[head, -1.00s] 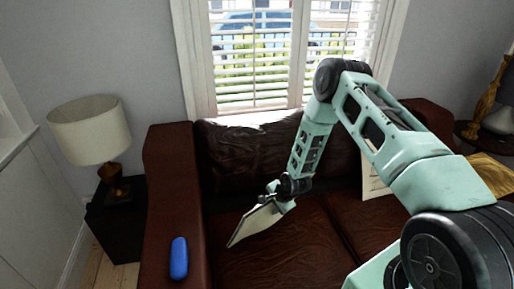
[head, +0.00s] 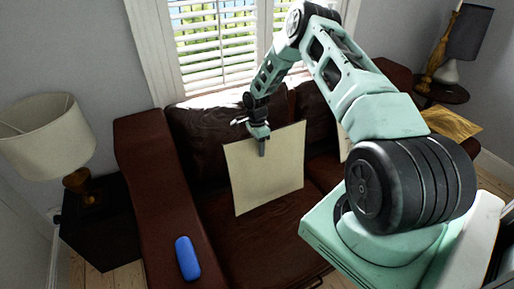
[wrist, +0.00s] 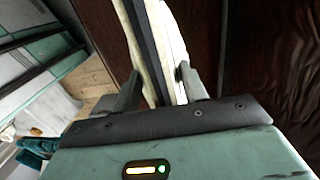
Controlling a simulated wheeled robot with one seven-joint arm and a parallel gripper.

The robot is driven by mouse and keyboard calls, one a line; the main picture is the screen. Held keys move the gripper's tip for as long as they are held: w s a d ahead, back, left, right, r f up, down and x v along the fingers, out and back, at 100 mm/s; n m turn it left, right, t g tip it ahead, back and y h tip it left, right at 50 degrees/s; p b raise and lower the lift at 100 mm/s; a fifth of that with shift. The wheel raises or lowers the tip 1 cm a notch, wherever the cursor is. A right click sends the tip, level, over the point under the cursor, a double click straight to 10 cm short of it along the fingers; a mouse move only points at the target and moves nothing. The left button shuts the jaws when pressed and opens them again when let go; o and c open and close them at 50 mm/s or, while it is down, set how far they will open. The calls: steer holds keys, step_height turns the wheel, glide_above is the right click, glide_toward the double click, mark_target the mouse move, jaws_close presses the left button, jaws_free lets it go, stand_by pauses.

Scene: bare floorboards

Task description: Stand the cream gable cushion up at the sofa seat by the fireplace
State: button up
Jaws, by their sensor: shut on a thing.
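The cream cushion (head: 275,178), a thin square panel, stands nearly upright over the left seat of the brown leather sofa (head: 235,250), its broad face toward the head camera. My gripper (head: 262,148) is shut on its upper edge from above. In the wrist view the cushion (wrist: 172,40) passes edge-on between the two fingers of my gripper (wrist: 160,88). I cannot tell whether its lower edge touches the seat. No fireplace shows in these views.
A blue object (head: 187,258) lies on the sofa's left armrest. Another cream item (head: 343,146) shows partly behind my arm. A lamp (head: 45,140) stands on a dark side table (head: 100,235) at left. A gold item (head: 452,123) lies at right.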

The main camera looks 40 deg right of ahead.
steer(key=w+d+f+b, duration=0.1)
steer(key=w+f+b, duration=0.4)
steer(key=f+b, duration=0.3)
steer(key=shift+w+d+f+b, duration=0.15)
steer(key=shift+w+d+b, duration=0.1)
steer(key=shift+b, duration=0.2)
steer(key=o, duration=1.5)
